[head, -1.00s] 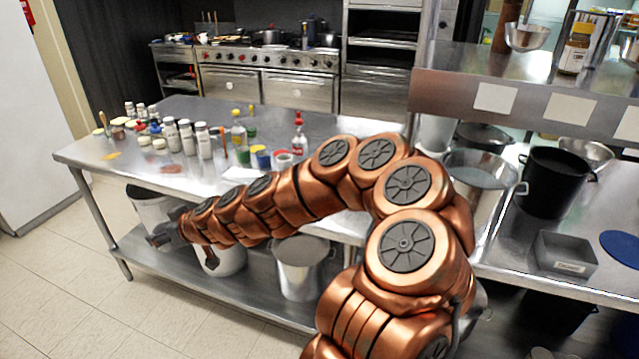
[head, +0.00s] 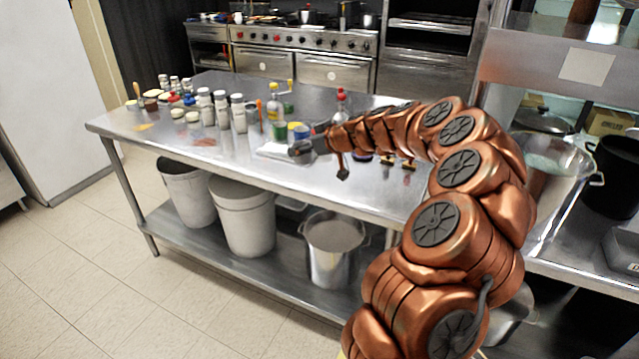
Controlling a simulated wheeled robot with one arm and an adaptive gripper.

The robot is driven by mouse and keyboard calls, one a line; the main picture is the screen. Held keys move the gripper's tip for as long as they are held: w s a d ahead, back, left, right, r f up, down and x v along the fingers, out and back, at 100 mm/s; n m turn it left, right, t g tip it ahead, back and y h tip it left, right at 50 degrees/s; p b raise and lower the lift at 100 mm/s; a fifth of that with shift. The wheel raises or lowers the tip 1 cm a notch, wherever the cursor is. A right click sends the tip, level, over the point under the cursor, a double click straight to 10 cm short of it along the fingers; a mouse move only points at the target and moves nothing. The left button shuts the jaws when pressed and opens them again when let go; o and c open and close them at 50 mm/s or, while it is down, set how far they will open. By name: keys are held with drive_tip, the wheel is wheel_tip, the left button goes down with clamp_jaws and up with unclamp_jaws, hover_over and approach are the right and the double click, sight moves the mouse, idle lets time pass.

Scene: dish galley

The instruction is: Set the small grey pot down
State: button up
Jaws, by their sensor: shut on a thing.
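My gripper (head: 316,145) is at the far end of my copper arm, in the middle of the head view, over the steel table's front part. It is shut on a small grey thing (head: 299,151) at its tip, which I take to be the small grey pot. The pot is tiny here and partly hidden by the gripper, so its shape and tilt are unclear. I cannot tell whether it touches the steel table (head: 240,165) or hangs just above it.
Several white-capped jars (head: 221,106), a yellow-topped bottle (head: 274,103) and coloured tubs (head: 300,131) stand behind and left of my gripper. White bins (head: 241,210) and a metal pot (head: 334,235) stand on the lower shelf. The table's front left is mostly clear.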

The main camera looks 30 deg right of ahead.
drive_tip(key=d+r+b, duration=0.2)
drive_tip(key=d+r, duration=0.1)
drive_tip(key=d, duration=0.2)
drive_tip(key=shift+n+y, duration=0.4)
drive_tip(key=shift+s+d+f+p, duration=0.1)
drive_tip(key=shift+f+p, duration=0.25)
drive_tip(key=shift+f, duration=2.05)
drive_tip(key=shift+s+f+p, duration=0.1)
drive_tip(key=shift+f+p, duration=0.25)
drive_tip(key=shift+f, duration=2)
drive_tip(key=shift+f, duration=0.2)
drive_tip(key=o, duration=1.3)
drive_tip(key=shift+r, duration=0.15)
drive_tip(key=shift+r, duration=0.15)
drive_tip(key=b+v, duration=0.1)
drive_tip(key=v, duration=0.6)
drive_tip(key=shift+s+d, duration=0.1)
drive_tip(key=shift+s, duration=0.05)
drive_tip(key=shift+r, duration=0.1)
